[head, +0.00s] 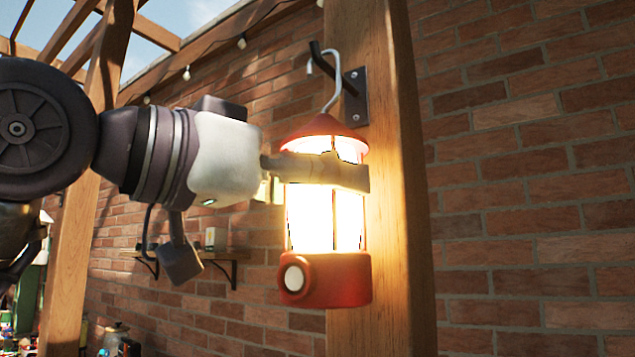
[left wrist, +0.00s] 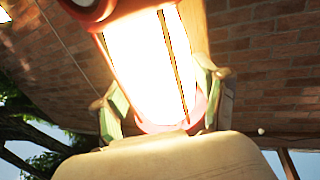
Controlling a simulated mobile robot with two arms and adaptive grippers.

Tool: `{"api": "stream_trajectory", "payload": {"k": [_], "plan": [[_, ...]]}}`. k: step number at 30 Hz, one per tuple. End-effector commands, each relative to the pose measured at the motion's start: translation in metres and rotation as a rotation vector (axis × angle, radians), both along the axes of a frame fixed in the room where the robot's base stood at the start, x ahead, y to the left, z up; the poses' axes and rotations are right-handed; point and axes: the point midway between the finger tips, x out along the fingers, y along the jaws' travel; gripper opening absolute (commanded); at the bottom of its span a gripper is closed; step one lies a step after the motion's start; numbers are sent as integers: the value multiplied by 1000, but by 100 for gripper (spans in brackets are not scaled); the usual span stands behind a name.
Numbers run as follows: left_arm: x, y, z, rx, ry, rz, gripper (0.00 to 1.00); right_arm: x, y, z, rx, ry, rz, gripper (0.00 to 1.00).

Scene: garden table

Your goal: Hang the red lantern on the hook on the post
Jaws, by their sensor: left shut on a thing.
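The red lantern (head: 325,280) is upright and lit, with a red cap, a glowing body and a silver wire hook (head: 335,92) on top. My left gripper (head: 318,172) is shut around its upper body, just under the cap. In the left wrist view the lantern (left wrist: 155,65) sits between the two fingers (left wrist: 165,100). The black hook (head: 349,86) is fixed by a plate to the wooden post (head: 405,200). The lantern's wire loop overlaps the black hook near its raised tip; I cannot tell whether they touch. My right gripper is not in view.
A brick wall (head: 530,190) stands behind the post. A small wooden shelf (head: 185,254) with black brackets is on the wall at left. Another wooden post (head: 72,240) and overhead beams with string bulbs (head: 187,73) are at left. Space right of the post looks free.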

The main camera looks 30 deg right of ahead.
Motion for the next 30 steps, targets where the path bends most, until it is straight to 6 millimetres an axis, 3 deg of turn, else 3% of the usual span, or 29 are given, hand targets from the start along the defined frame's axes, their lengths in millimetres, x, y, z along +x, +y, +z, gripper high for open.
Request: {"api": "stream_trajectory", "payload": {"k": [3,4,8,20,25,30], "plan": [[0,1,1,-3,0,0,16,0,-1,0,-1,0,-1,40],[0,1,1,-3,0,0,77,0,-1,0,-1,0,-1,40],[0,0,1,-2,0,0,98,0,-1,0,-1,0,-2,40],[0,3,0,2,0,0,100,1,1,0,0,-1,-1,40],[-2,25,0,-2,-2,2,100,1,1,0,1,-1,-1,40],[-6,63,1,-2,-2,3,100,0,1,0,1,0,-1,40]]}}
